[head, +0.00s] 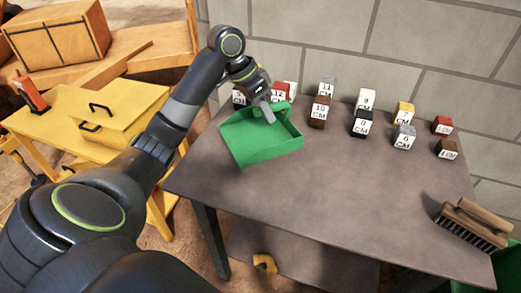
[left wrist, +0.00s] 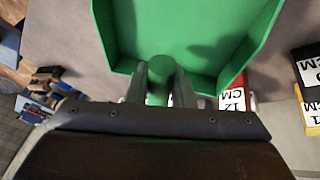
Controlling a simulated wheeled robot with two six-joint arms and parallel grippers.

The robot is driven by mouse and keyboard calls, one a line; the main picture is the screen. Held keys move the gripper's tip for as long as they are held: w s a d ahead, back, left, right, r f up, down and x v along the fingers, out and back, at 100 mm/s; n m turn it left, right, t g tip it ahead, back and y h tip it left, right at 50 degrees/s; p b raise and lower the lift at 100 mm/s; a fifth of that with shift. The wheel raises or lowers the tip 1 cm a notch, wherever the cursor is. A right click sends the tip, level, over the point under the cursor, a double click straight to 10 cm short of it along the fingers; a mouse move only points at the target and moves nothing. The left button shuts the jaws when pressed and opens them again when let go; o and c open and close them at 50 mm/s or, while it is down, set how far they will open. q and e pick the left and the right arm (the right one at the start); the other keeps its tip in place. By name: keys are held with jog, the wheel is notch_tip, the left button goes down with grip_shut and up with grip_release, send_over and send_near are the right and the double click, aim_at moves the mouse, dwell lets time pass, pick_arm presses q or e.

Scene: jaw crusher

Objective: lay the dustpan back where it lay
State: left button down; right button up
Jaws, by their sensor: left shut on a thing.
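The green dustpan (head: 262,140) is at the left end of the grey-brown table (head: 340,190), its open side toward the table's front edge. In the head view I cannot tell whether it touches the tabletop. My left gripper (head: 268,112) comes down from the back and is shut on the dustpan's handle. In the left wrist view the dustpan (left wrist: 185,35) fills the upper middle, and the round green handle sits between the two fingers of the left gripper (left wrist: 162,85). My right gripper is not in view.
Several labelled blocks, among them a brown one (head: 320,112) and a black one (head: 361,123), stand along the back by the block wall. A brush (head: 470,224) lies at the right end. The table's middle and front are clear. A yellow workbench (head: 85,120) stands left.

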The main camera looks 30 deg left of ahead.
aim_at(263, 134)
pick_arm(q)
notch_tip(263, 134, down, 8)
dwell(0.5)
jog(key=c, duration=1.3)
grip_release()
jog(key=shift+f, duration=0.1)
jog(key=shift+o, duration=0.2)
jog(key=v, duration=1.2)
jog(key=shift+r, duration=0.2)
